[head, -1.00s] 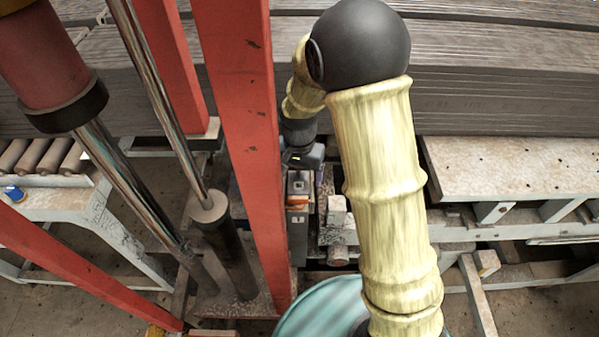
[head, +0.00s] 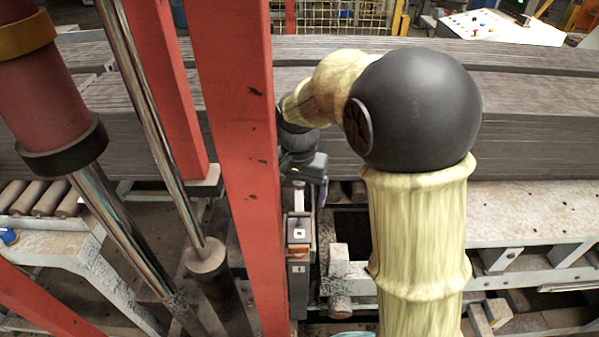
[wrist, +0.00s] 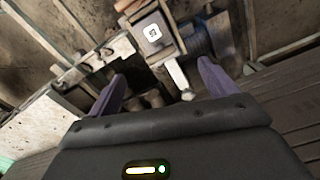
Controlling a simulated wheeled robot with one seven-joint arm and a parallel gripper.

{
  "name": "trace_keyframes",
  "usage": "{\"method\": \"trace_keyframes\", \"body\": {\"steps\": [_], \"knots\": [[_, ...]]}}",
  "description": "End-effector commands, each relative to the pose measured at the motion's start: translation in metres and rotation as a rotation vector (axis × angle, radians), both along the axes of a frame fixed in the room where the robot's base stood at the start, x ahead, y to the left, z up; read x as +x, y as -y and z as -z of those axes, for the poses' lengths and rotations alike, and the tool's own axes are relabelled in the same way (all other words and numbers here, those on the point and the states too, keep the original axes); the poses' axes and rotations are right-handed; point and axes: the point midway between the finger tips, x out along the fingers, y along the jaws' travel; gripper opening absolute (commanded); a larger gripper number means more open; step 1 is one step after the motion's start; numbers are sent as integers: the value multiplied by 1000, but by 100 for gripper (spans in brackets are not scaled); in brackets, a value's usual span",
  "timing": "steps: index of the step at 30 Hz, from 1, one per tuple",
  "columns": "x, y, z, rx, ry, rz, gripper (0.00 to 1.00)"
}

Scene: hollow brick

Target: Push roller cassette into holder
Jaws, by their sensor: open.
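A small block with a white marker plate (head: 299,232) sits in a narrow grey upright housing (head: 299,280) beside the red post. I take these for the roller cassette and its holder, but cannot tell exactly where one ends. The marked block also shows at the top of the wrist view (wrist: 153,36), with a pale bar (wrist: 178,76) sticking out toward my gripper. My gripper (head: 320,190) is above and slightly right of the block in the head view, apart from it. In the wrist view its purple fingers (wrist: 162,88) are spread and nothing is gripped between them.
A red post (head: 238,150) stands close left of the housing, with hydraulic cylinders (head: 55,90) further left. A long stack of grey boards (head: 240,60) lies behind. A pale metal frame (head: 530,215) is at right, and a rusty block (head: 339,285) is right of the housing.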

Motion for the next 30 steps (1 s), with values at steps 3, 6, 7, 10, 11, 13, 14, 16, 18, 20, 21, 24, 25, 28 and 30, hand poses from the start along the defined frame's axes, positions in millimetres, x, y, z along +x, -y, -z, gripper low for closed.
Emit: {"method": "trace_keyframes", "body": {"steps": [3, 6, 7, 10, 11, 13, 14, 16, 18, 20, 21, 24, 25, 28, 30], "knots": [[1, 0, -24, 2, 6, 0, 85], [0, 0, -42, 2, 5, 0, 85], [1, 0, -47, 3, 5, 0, 85], [0, 0, -58, 1, 3, 1, 85], [0, 0, -61, 1, 3, 1, 85], [0, 1, -64, 1, 1, 1, 85], [0, 1, -65, 1, 1, 1, 85], [0, 1, -65, 0, 0, 1, 85], [0, 1, -65, 0, 0, 1, 85], [0, 1, -65, 0, 0, 1, 85], [0, 1, -65, 0, 0, 1, 85], [0, 1, -65, 0, 0, 1, 85], [0, 1, -65, 0, 0, 1, 85], [0, 1, -65, 0, 0, 1, 85], [0, 1, -65, 0, 0, 1, 85]]}}
